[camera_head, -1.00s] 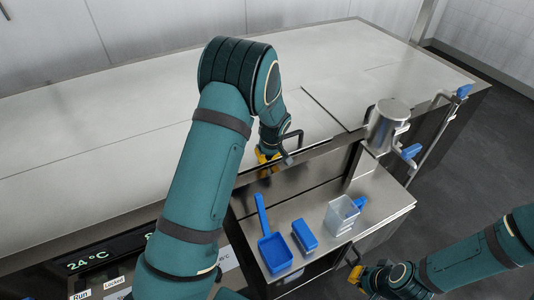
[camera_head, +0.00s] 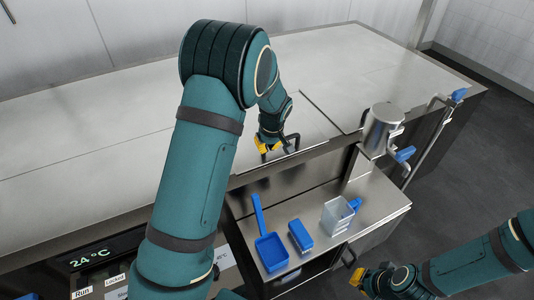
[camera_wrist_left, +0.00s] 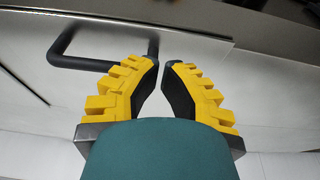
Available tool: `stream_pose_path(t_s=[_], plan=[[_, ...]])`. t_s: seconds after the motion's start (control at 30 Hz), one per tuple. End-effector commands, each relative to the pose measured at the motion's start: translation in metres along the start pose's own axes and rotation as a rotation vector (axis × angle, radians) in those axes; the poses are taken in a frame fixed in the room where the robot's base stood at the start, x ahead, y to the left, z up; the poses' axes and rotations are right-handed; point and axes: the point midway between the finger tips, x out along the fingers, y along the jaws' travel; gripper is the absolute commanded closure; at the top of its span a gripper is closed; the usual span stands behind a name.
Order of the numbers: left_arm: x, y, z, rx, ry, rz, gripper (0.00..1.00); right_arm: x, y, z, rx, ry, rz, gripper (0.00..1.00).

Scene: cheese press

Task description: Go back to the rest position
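My left arm reaches across the steel vat in the head view. Its gripper (camera_head: 267,147), with yellow fingers, is low over the vat top beside a dark lid handle (camera_head: 289,144). In the left wrist view the two fingers (camera_wrist_left: 161,68) stand apart with an empty gap between them. The dark handle (camera_wrist_left: 75,56) lies just beyond and to the left of the fingertips there; I cannot tell whether they touch it. My right gripper (camera_head: 356,278) is at the lower right, beside the side shelf; its finger opening is too small to make out.
The steel side shelf (camera_head: 285,205) holds a blue scoop (camera_head: 270,250), a blue block-like item (camera_head: 300,237) and a clear container with a blue handle (camera_head: 336,215). A metal cylinder (camera_head: 380,128) stands at the vat's right end. The far vat top is clear.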

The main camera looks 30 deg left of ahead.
Motion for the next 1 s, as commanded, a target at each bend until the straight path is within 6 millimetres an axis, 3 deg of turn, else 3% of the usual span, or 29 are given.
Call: stream_pose_path(t_s=[0.1, 0.3, 0.6, 0.67, 0.77, 0.87, 1.0], plan=[[-0.025, 0.0, 0.001, -0.001, 0.002, 0.003, 1.0, -0.001, -0.001, 0.0, -0.001, 0.0, -0.001, 1.0], [-0.051, 0.0, 0.004, -0.002, 0.001, 0.001, 1.0, -0.002, -0.001, 0.0, -0.001, 0.0, -0.001, 1.0], [-0.056, -0.001, 0.007, 0.003, -0.003, 0.001, 1.0, -0.002, -0.001, 0.0, 0.0, 0.0, -0.001, 1.0], [-0.047, -0.002, 0.013, 0.022, -0.015, 0.005, 1.0, 0.0, 0.0, 0.0, 0.0, 0.0, -0.001, 1.0], [-0.017, -0.004, 0.039, 0.091, -0.058, 0.031, 1.0, 0.005, 0.002, 0.001, -0.001, -0.001, 0.0, 1.0], [0.026, -0.01, 0.084, 0.201, -0.123, 0.084, 1.0, 0.014, 0.005, 0.003, -0.001, -0.004, 0.001, 1.0], [0.082, -0.025, 0.165, 0.371, -0.213, 0.193, 1.0, 0.027, 0.009, 0.007, -0.002, -0.009, 0.002, 1.0]])
